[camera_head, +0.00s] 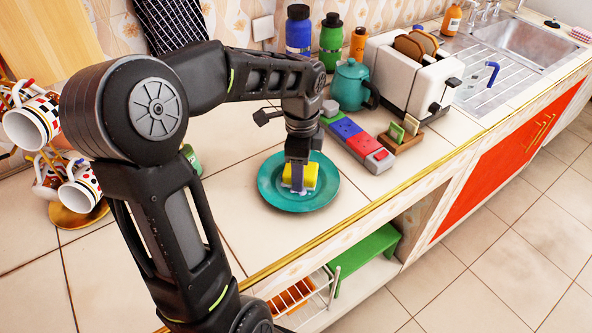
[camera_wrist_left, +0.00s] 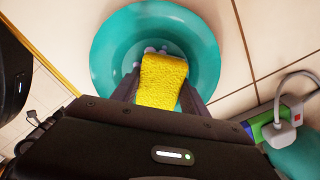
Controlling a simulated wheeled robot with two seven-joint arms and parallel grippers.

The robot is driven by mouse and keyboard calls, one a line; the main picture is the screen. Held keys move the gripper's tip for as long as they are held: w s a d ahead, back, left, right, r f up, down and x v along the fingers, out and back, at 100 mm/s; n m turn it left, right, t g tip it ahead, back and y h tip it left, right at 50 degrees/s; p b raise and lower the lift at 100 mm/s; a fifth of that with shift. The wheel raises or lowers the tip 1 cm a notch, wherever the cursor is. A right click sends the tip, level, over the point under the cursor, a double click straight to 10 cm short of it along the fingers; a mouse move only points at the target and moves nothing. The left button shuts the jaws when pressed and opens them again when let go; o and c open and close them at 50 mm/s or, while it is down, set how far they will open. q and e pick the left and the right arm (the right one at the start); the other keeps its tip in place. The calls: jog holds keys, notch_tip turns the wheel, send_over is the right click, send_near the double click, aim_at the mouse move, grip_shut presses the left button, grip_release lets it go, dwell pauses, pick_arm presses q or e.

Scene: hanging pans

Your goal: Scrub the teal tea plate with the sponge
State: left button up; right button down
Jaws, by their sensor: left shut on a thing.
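The teal tea plate (camera_head: 323,195) lies on the tiled counter near its front edge. My left gripper (camera_head: 297,188) points down over the middle of the plate and is shut on the yellow sponge (camera_head: 311,178). The left wrist view shows the sponge (camera_wrist_left: 163,80) between the two fingers, over the plate (camera_wrist_left: 107,47). Whitish-lilac suds show on the plate beside the sponge. The sponge seems to be at the plate's surface, but its underside is hidden. My right gripper is in neither view.
A power strip (camera_head: 345,132) with coloured sections lies behind the plate, near a teal teapot (camera_head: 351,86) and a white toaster (camera_head: 408,75). Patterned mugs (camera_head: 33,123) hang on a stand at the left.

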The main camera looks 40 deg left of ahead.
pick_arm(q)
jog(key=shift+w+d, duration=0.2)
jog(key=shift+w, duration=0.4)
jog(key=shift+w+d, duration=0.15)
jog(key=shift+w, duration=0.45)
jog(key=shift+s+a, duration=0.3)
jog(key=shift+s, duration=0.7)
jog(key=shift+s+a, duration=0.25)
jog(key=shift+s, duration=0.7)
jog(key=shift+f, duration=0.1)
jog(key=shift+w+d, duration=0.15)
jog(key=shift+w, duration=0.3)
jog(key=shift+w+d+p, duration=0.25)
jog(key=shift+w+p, duration=0.1)
jog(key=shift+w, duration=0.4)
jog(key=shift+w+d+p, duration=0.2)
jog(key=shift+w+p, duration=0.1)
jog(key=shift+w, duration=0.45)
jog(key=shift+s+a, duration=0.3)
jog(key=shift+s, duration=0.7)
jog(key=shift+s+a, duration=0.3)
jog(key=shift+s, duration=0.65)
